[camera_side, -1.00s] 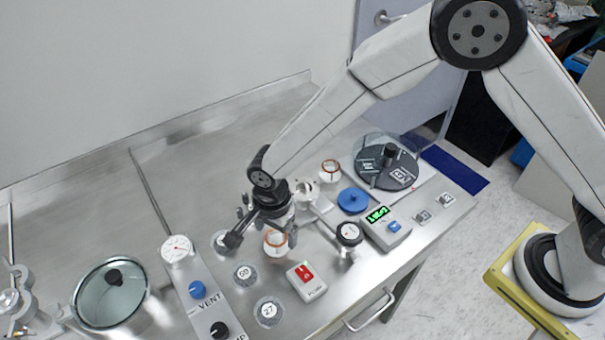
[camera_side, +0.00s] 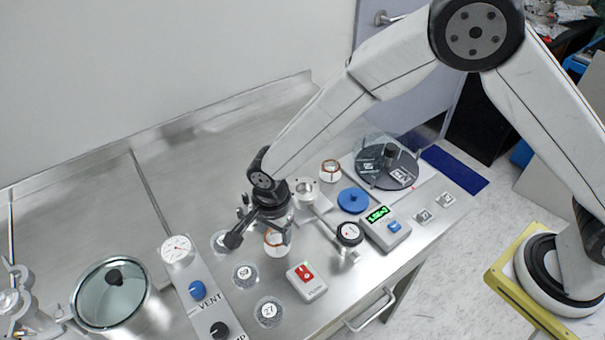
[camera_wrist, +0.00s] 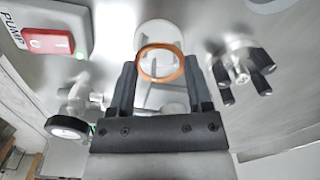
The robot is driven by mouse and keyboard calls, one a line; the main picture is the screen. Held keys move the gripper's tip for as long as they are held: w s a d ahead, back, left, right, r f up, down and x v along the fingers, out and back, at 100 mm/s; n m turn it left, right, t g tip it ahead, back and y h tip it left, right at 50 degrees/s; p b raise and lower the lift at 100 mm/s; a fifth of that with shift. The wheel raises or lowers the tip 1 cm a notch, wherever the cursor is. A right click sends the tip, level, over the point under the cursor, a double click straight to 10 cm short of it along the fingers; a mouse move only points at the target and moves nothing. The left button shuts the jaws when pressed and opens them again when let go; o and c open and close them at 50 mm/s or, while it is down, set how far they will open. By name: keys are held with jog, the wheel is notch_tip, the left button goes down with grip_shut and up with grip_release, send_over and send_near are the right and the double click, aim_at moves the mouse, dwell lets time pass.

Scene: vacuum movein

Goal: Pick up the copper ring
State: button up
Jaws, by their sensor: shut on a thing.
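The copper ring (camera_wrist: 161,62) shows between my gripper's fingertips in the wrist view, in front of a white cylindrical piece (camera_wrist: 158,35). In the side view the ring (camera_side: 276,243) is a thin copper band around a white round piece, partly hidden by a finger. My gripper (camera_wrist: 161,68) is shut on the ring, one dark finger on each side. It also shows in the side view (camera_side: 262,239), low over the steel table. I cannot tell whether the ring is clear of the table.
A second copper-banded white piece (camera_side: 330,170) stands farther back. A blue knobbed disc (camera_side: 353,200), a gauge (camera_side: 349,234), a display box (camera_side: 384,229) and a red-switch box (camera_side: 306,281) stand to the right. Round numbered dishes (camera_side: 245,274) and the vent panel (camera_side: 198,290) lie front left.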

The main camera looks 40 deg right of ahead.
jog(key=shift+s, duration=0.15)
jog(key=shift+r, duration=0.15)
jog(key=shift+c, duration=1)
jog(key=shift+r, duration=0.5)
grip_shut()
notch_tip(320, 180, up, 3)
jog(key=shift+s+d+f, duration=0.1)
jog(key=shift+s+d, duration=0.05)
jog(key=s+d+r, duration=0.6)
jog(key=s+r, duration=0.3)
jog(key=s, duration=0.3)
jog(key=shift+d+r, duration=0.15)
